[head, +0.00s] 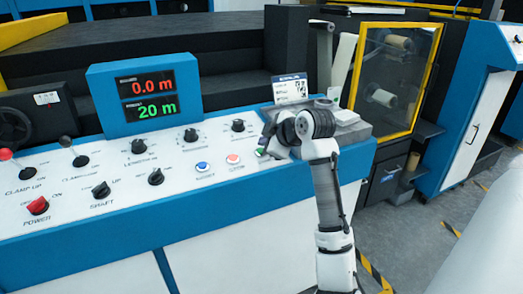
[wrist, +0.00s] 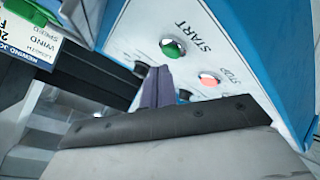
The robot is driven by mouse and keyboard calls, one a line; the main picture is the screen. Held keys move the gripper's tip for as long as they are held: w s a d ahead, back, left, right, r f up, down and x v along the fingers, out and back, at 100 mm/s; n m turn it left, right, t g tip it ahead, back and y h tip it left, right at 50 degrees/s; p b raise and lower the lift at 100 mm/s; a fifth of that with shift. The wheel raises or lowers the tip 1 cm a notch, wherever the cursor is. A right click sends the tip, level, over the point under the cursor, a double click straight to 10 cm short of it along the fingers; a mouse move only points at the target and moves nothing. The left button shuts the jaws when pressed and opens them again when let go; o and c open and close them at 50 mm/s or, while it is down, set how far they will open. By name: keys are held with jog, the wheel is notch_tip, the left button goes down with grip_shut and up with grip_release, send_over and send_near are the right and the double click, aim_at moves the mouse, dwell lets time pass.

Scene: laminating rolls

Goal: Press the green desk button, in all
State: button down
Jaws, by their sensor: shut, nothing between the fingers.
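My gripper (head: 280,138) is over the right end of the control desk. In the wrist view its dark purple fingers (wrist: 158,88) are together, with nothing seen between them. A green button (head: 261,153) shows on the desk in the head view, just left of the gripper and partly covered by it. In the wrist view a lit green button (wrist: 172,48) marked START lies beyond the fingertips, apart from them in the picture. I cannot tell whether the fingers touch the panel.
A red button (head: 233,159) and a blue button (head: 202,167) sit left of the green one. The wrist view shows a lit red STOP button (wrist: 209,79). Black knobs stand on the desk (head: 100,215). A job card (head: 290,88) stands behind the gripper.

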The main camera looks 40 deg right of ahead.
jog(key=shift+f, duration=0.1)
jog(key=shift+w+f, duration=0.1)
jog(key=shift+f, duration=0.2)
